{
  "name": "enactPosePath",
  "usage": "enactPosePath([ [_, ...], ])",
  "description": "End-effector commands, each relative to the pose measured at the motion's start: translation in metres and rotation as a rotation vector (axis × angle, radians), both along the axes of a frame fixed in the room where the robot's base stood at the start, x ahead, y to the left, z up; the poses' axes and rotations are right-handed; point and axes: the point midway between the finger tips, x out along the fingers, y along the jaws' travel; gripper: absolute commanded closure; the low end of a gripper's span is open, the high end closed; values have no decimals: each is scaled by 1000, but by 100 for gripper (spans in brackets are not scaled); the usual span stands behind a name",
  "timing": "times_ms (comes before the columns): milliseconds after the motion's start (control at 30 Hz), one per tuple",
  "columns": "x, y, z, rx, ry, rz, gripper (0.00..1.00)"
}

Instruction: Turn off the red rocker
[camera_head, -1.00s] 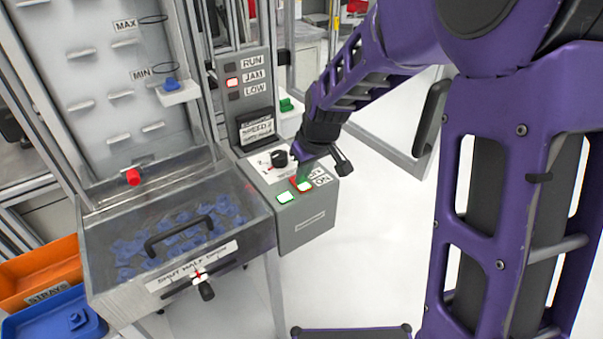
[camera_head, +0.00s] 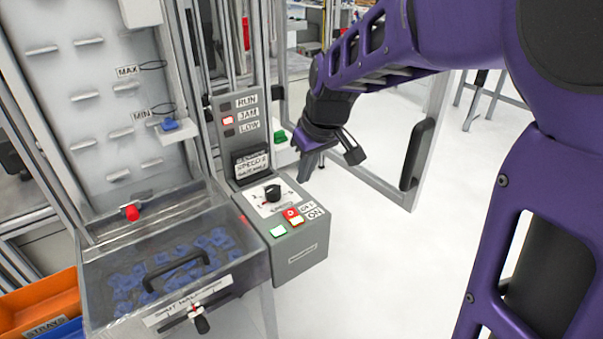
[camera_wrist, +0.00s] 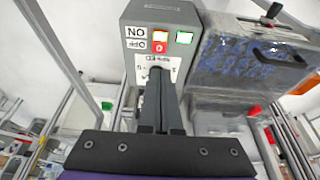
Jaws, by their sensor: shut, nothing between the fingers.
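The red rocker (camera_head: 293,216) is on the sloped top of a grey control box (camera_head: 300,262), beside OFF and ON labels. Its OFF half is red with a white mark; its ON half glows white with a red rim. It also shows in the wrist view (camera_wrist: 158,46). A green-rimmed lit switch (camera_head: 278,231) is beside it. My gripper (camera_head: 303,173) is shut and empty, above and behind the box top, apart from the rocker. In the wrist view my fingers (camera_wrist: 158,75) point towards the box and partly cover the black knob.
The black dial knob (camera_head: 272,192) sits just behind the rocker. A lamp panel (camera_head: 238,120) shows JAM lit red. A clear bin (camera_head: 150,275) of blue parts with a black handle stands left. Floor right of the box is open.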

Motion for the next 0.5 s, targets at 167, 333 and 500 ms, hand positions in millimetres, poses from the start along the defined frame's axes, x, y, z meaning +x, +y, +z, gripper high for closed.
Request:
enactPosePath([
  [167,0,0,1,0,0,0,100],
  [333,0,0,1,0,0,-1,100],
  [500,5,2,-5,2,-3,0,100],
])
